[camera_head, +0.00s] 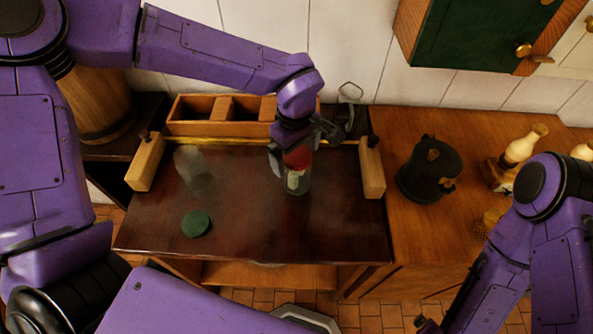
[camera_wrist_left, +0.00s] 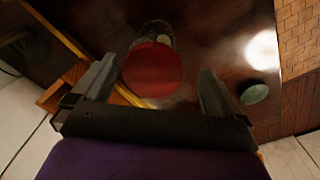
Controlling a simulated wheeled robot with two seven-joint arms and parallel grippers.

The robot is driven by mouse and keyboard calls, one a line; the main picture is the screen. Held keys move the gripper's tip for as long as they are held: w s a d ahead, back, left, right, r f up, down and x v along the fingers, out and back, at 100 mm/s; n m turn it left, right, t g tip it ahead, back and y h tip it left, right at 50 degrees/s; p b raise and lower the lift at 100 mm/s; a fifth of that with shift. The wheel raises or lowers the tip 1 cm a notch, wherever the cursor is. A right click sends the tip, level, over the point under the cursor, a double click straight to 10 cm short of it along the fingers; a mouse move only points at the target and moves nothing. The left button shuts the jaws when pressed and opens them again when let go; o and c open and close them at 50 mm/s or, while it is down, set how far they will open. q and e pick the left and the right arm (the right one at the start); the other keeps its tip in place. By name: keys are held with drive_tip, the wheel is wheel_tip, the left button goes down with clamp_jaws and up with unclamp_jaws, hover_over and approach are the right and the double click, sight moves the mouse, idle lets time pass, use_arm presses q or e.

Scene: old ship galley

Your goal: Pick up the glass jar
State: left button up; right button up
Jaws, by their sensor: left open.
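A clear glass jar with a red lid (camera_head: 297,158) stands on the dark tabletop, right of its middle; something pale shows inside its glass. In the left wrist view its round red lid (camera_wrist_left: 152,70) lies between my fingers. My left gripper (camera_wrist_left: 158,72) is open, pointing down over this jar, with one finger on each side of the lid; I cannot tell if they touch it. A second clear glass vessel (camera_head: 193,168), without a lid, is on the left of the tabletop. A round green lid (camera_head: 196,223) lies in front of it. My right gripper is only doubtfully visible at the bottom edge.
The dark tabletop (camera_head: 240,235) has wooden blocks at its left (camera_head: 145,162) and right (camera_head: 372,170) ends. A wooden compartment box (camera_head: 195,128) stands behind. A black pot (camera_head: 427,170) and a lamp (camera_head: 520,147) stand on the counter at right. The front middle is clear.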

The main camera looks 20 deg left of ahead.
use_arm(q)
drive_tip(key=f, duration=0.2)
drive_tip(key=w+f+p, duration=0.1)
drive_tip(key=f, duration=0.2)
drive_tip(key=shift+w+f, duration=0.15)
drive_tip(key=shift+f, duration=0.15)
drive_tip(key=shift+s+r, duration=0.15)
drive_tip(key=shift+s, duration=0.2)
drive_tip(key=shift+w, duration=0.1)
drive_tip(key=c, duration=1.3)
